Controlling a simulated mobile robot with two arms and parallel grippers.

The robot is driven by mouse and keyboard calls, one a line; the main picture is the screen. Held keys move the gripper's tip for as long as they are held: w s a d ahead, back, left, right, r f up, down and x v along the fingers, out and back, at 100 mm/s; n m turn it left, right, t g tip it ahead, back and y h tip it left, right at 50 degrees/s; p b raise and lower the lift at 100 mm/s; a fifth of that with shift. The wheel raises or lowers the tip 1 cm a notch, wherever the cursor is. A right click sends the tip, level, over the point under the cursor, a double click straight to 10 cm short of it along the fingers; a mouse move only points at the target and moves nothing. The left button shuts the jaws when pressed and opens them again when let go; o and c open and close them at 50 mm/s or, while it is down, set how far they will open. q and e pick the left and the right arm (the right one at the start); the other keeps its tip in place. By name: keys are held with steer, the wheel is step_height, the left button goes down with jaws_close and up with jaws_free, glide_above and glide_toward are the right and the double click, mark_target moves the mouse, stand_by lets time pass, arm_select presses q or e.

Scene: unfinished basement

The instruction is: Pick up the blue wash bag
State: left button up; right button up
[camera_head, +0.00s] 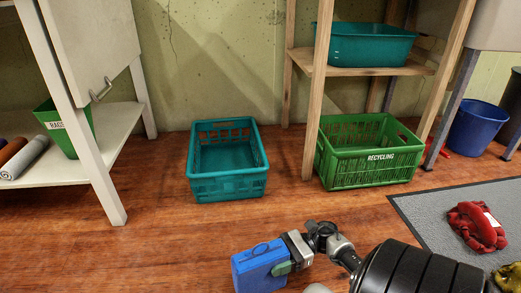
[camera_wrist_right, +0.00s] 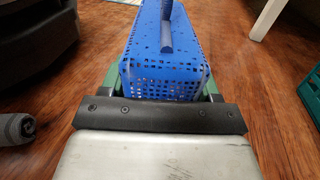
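The blue wash bag (camera_head: 258,270), a boxy blue thing with a handle on top, is at the bottom middle of the head view. In the right wrist view the bag (camera_wrist_right: 165,60) is perforated and fills the space between the green fingers. My right gripper (camera_head: 276,266) is shut on it, with a green finger against its side. Its underside is hidden, so I cannot tell how far it is from the floor. My left gripper is not in view.
A teal crate (camera_head: 228,188) and a green recycling crate (camera_head: 365,178) stand on the wooden floor ahead. A wooden shelf (camera_head: 365,71) rises over the green crate. A white table (camera_head: 100,178) is at the left. A grey mat (camera_head: 425,210) holds a red bag (camera_head: 477,228).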

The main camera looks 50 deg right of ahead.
mark_target(268, 249)
steer(key=shift+c, duration=0.9)
steer(key=shift+r, duration=0.1)
steer(key=shift+r+p, duration=0.5)
steer(key=shift+p, duration=0.05)
step_height(268, 249, up, 4)
steer(key=p, duration=0.3)
steer(key=s+d+r+p, duration=0.6)
steer(key=s, duration=0.4)
steer(key=shift+p, duration=0.4)
steer(key=shift+f, duration=0.1)
steer(key=shift+a, duration=0.15)
